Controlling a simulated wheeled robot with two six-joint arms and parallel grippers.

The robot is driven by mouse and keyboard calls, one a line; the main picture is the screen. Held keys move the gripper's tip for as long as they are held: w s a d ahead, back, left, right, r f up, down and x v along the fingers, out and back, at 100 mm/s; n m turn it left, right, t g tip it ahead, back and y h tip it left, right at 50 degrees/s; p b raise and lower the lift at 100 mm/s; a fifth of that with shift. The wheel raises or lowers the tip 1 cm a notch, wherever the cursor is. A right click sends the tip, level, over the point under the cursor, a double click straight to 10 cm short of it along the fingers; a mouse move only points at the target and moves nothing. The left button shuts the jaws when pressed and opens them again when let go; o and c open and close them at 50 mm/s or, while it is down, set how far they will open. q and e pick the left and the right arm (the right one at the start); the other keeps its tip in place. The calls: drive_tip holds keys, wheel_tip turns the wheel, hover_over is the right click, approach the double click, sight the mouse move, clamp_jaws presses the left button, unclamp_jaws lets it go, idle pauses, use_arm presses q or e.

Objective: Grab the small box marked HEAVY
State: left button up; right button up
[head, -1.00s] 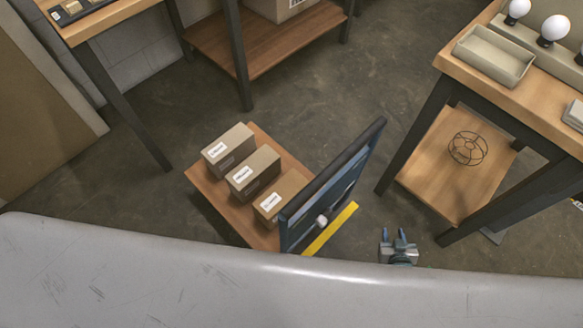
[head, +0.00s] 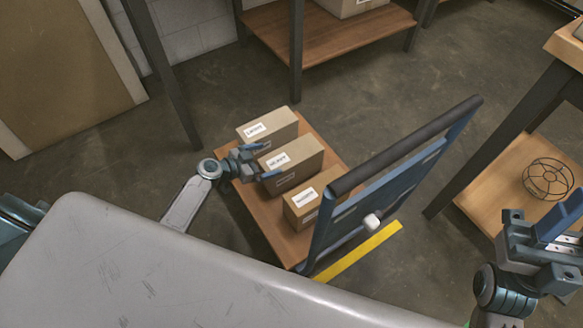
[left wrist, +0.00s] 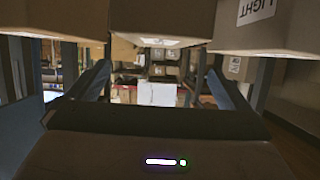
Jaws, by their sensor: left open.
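Three small cardboard boxes with white labels stand in a row on the cart: a far box (head: 268,129), a middle box (head: 295,166) and a near box (head: 306,199). Their labels are too small to read surely in the head view. My left gripper (head: 267,160) is open and empty at the label end of the middle box. In the left wrist view, the picture is upside down. A box marked LIGHT (left wrist: 255,25) is at upper right and another box (left wrist: 160,18) lies ahead between the spread fingers. My right gripper (head: 540,232) is at lower right; its jaw gap is unclear.
The wooden cart (head: 252,205) has a tall blue handle frame (head: 400,165) along its right side. A yellow strip (head: 358,251) lies beside it. A wire cage (head: 548,178) sits on a low shelf at right. Floor is clear behind the cart.

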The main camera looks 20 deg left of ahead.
sight(292, 153)
use_arm(q)
drive_tip(key=x, duration=0.8)
drive_tip(key=shift+d+f+b, duration=0.2)
drive_tip(key=shift+f+b, duration=0.15)
drive_tip(key=shift+f, duration=0.05)
drive_tip(key=c, duration=2)
drive_tip(key=shift+o, duration=0.2)
drive_tip(key=shift+w+r, duration=0.15)
drive_tip(key=shift+r, duration=0.1)
